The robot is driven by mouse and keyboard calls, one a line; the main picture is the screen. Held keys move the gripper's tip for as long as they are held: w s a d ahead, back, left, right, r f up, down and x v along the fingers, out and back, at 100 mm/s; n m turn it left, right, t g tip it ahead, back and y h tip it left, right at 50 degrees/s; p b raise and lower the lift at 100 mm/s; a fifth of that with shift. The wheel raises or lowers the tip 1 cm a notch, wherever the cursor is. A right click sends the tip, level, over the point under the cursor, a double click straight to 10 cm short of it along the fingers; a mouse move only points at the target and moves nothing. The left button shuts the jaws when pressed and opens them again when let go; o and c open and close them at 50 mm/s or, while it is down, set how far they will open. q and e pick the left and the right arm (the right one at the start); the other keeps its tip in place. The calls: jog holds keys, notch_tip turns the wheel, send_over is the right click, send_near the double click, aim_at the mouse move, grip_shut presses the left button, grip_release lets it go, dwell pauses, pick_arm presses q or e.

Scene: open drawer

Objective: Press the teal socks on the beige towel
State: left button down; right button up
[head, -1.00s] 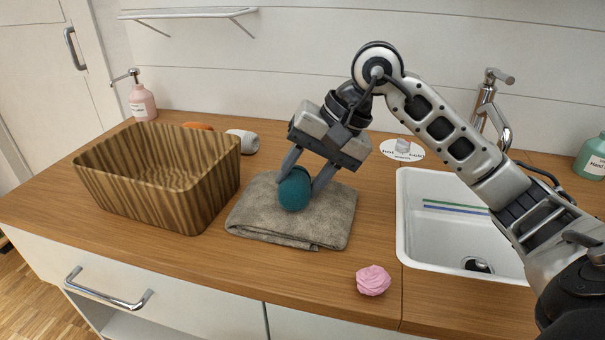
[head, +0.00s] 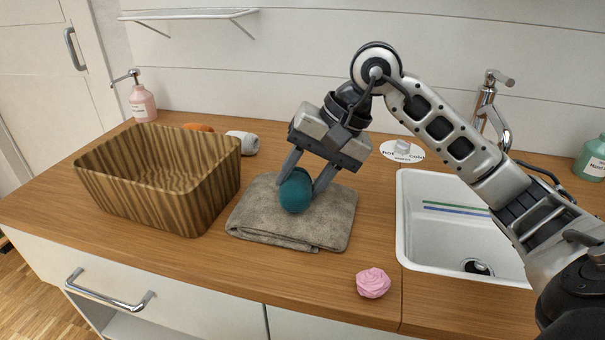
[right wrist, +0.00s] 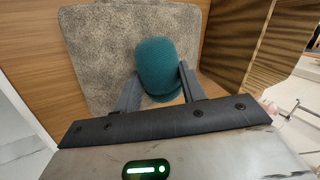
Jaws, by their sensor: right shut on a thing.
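The teal socks (head: 295,192) are a rolled ball resting on the folded beige towel (head: 335,215), which looks grey-beige and lies flat on the counter. My right gripper (head: 302,190) reaches down from above and is shut on the socks, one finger on each side. In the right wrist view the socks (right wrist: 168,65) sit between the two fingers, with the towel (right wrist: 103,55) beneath. The socks touch the towel or nearly so; the contact is hidden. My left gripper is not in view.
A brown striped basket (head: 215,205) stands left of the towel. Behind it are a white roll (head: 246,143) and an orange thing (head: 198,127). A pink rose-shaped thing (head: 373,283) lies at the front. A white sink (head: 440,240) is at right. A drawer (head: 110,290) is below the counter.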

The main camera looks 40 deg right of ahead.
jog(key=shift+r+p, duration=2.4)
jog(key=shift+r, duration=1.5)
